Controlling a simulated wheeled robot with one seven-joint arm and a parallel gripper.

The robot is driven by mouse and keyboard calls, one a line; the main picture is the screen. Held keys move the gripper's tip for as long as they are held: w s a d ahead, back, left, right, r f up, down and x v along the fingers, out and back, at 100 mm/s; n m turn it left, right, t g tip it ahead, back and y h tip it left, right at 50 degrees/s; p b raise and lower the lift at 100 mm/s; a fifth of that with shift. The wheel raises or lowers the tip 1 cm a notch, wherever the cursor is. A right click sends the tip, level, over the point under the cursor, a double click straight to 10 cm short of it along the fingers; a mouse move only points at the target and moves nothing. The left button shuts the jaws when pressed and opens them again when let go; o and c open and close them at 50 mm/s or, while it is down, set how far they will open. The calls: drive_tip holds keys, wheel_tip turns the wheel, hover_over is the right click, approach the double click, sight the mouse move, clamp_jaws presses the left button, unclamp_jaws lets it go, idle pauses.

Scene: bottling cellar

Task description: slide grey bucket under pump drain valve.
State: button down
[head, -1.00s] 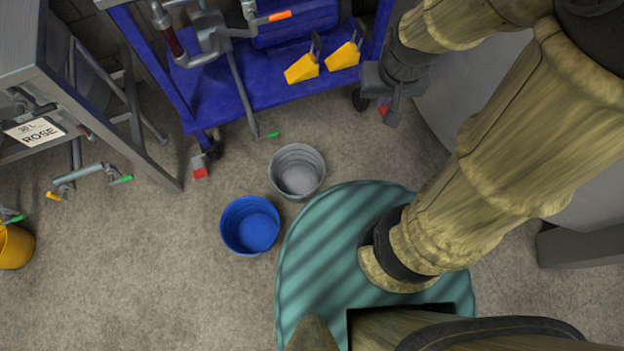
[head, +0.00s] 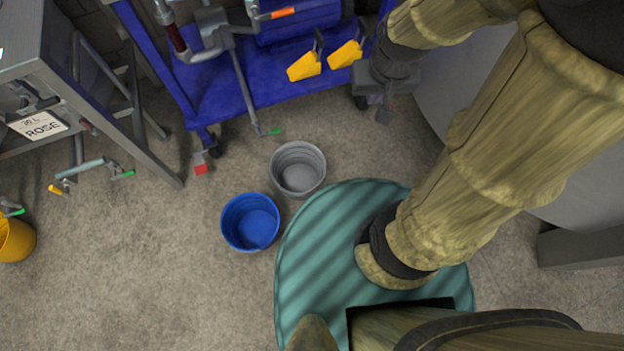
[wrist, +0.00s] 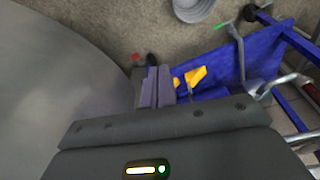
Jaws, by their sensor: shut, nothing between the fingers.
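The grey bucket (head: 298,170) stands upright and empty on the floor, in front of the blue cart; part of it also shows at the top of the wrist view (wrist: 194,9). A thin pipe slants down from the grey pump fittings on the cart to a green-handled valve (head: 264,133). In the head view this valve end lies just above and left of the bucket's rim, not over its opening. My gripper (head: 384,116) is shut and empty near the cart's right end, apart from the bucket. Its fingers (wrist: 157,86) show together in the wrist view.
A blue bucket (head: 250,222) stands close to the grey one, below and left. The blue cart (head: 215,98) carries yellow pieces (head: 304,67). A rack marked ROSE (head: 40,126) and a yellow bucket (head: 14,240) are at left. A big grey tank (wrist: 60,80) is beside my gripper.

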sight(314, 187)
drive_tip(key=w+a+f+n+g+b, duration=0.1)
drive_tip(key=w+a+f+n+b, duration=0.2)
drive_tip(key=f, duration=0.4)
drive_tip(key=w+a+f+n+g+b, duration=0.1)
drive_tip(key=w+a+f+b, duration=0.1)
drive_tip(key=w+f, duration=0.3)
drive_tip(key=a+f+n+b, duration=0.2)
drive_tip(key=a+f, duration=0.3)
drive_tip(key=f, duration=0.7)
drive_tip(key=a+f+n+g+h+b, duration=0.1)
drive_tip(key=a+f+b, duration=0.3)
drive_tip(key=f, duration=0.8)
drive_tip(key=a+f+n+b, duration=0.3)
drive_tip(key=a+f, duration=0.4)
drive_tip(key=f, duration=0.4)
drive_tip(key=shift+f+g+h, duration=0.3)
drive_tip(key=shift+f+g, duration=0.1)
drive_tip(key=shift+w, duration=0.1)
drive_tip(key=s+d+b, duration=0.2)
drive_tip(key=d, duration=0.1)
drive_tip(key=s+d+b, duration=0.5)
drive_tip(key=d, duration=0.1)
drive_tip(key=shift+s+f+b, duration=0.25)
drive_tip(key=shift+s+b, duration=0.1)
drive_tip(key=shift+b, duration=0.05)
drive_tip(key=shift+f+b, duration=0.55)
drive_tip(key=shift+b, duration=0.25)
drive_tip(key=shift+w, duration=0.1)
